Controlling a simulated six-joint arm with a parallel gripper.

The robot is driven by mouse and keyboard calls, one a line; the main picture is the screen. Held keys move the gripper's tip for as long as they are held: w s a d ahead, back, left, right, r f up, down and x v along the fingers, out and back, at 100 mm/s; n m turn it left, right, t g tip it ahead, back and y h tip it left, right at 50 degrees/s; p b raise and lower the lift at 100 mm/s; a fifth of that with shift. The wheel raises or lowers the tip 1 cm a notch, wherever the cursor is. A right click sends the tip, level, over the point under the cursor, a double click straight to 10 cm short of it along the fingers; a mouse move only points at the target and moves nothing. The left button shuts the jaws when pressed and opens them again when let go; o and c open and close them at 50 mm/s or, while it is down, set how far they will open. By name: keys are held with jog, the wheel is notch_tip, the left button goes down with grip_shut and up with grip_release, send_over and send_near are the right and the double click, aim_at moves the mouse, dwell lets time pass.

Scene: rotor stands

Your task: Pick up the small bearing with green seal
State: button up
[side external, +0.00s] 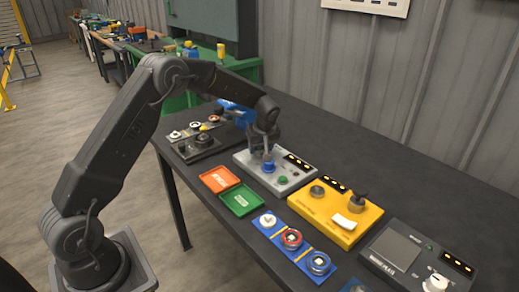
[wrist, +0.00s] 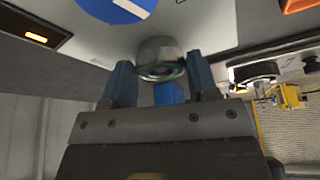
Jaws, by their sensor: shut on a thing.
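In the wrist view, the small bearing (wrist: 158,52), a short metal ring with a green seal on its face, sits between the two blue fingers of my gripper (wrist: 160,70). My gripper is shut on it. In the side view, my gripper (side external: 268,146) points down above the grey station (side external: 246,160), over its blue round part (side external: 268,167). The bearing is too small and too covered by the fingers to make out clearly there. In the wrist view, a blue disc with a white stripe (wrist: 117,8) lies on the grey surface beyond the bearing.
A black station (side external: 200,152) stands left of the grey one. Orange (side external: 220,179) and green (side external: 241,199) trays lie in front. A yellow station (side external: 330,215), a blue rack (side external: 297,250) with round parts and a dark scale (side external: 400,250) stand to the right. The table's rear is clear.

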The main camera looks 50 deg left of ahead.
jog(key=c, duration=0.4)
notch_tip(320, 180, up, 13)
dwell(0.9)
